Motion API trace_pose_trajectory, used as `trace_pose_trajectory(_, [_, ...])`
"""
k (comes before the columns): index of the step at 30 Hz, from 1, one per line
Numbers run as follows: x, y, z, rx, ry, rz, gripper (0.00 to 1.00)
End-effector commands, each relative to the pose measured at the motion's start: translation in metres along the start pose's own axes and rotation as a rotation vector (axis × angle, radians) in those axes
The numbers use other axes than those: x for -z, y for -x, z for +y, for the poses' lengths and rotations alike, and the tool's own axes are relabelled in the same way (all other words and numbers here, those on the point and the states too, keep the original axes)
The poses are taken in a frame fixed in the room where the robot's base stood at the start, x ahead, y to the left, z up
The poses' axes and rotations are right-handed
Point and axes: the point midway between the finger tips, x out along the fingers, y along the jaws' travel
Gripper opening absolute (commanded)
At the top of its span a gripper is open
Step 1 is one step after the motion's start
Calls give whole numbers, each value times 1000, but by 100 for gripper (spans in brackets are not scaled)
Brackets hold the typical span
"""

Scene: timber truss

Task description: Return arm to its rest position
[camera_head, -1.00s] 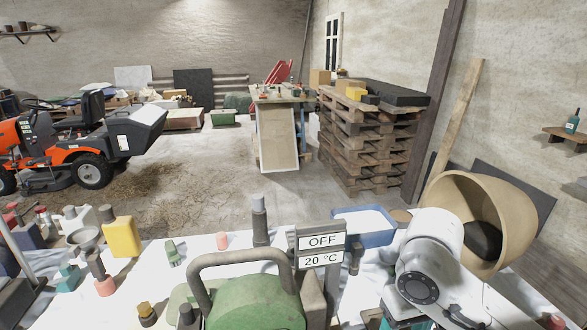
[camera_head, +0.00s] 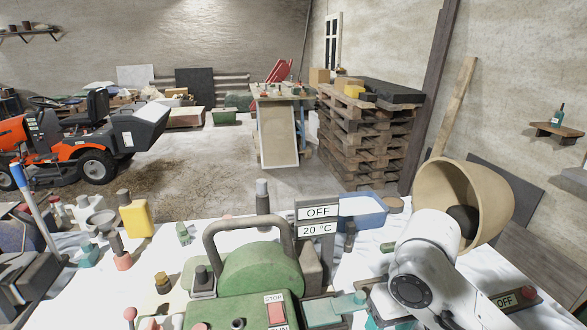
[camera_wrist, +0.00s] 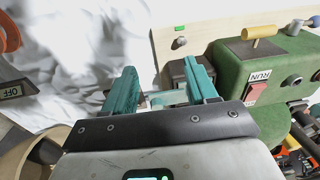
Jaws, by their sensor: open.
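My gripper (camera_wrist: 162,84) shows in the wrist view with its two teal fingers apart. It is open, and I see nothing clamped in it. A small grey and pale part shows between or beyond the fingers; I cannot tell its depth. In the head view my white arm is bent at the lower right, and its far end runs out of the frame. The gripper itself is not clearly visible there.
A green machine (camera_head: 262,270) with a handle and a STOP button stands on the white-covered bench; it also shows in the wrist view (camera_wrist: 240,60). A beige drum (camera_head: 440,195) is close behind my arm. Stacked pallets (camera_head: 365,140) stand farther back.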

Motion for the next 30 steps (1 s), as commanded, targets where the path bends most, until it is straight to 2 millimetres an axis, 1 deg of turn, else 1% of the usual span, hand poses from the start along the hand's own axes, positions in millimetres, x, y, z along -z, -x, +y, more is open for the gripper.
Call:
trace_pose_trajectory(11, [8, -7, -49, 159, 23, 138, 57])
trace_pose_trajectory(14, [6, -13, -62, 216, 13, 187, 57])
trace_pose_trajectory(17, [-2, -25, -72, 271, -16, 237, 57])
trace_pose_trajectory(20, [-17, -43, -74, 302, -60, 272, 57])
trace_pose_trajectory(23, [-40, -66, -70, 309, -111, 286, 57])
trace_pose_trajectory(26, [-72, -92, -60, 290, -165, 281, 57])
trace_pose_trajectory(29, [-114, -119, -45, 244, -215, 254, 57])
trace_pose_trajectory(30, [-132, -129, -38, 218, -233, 240, 57])
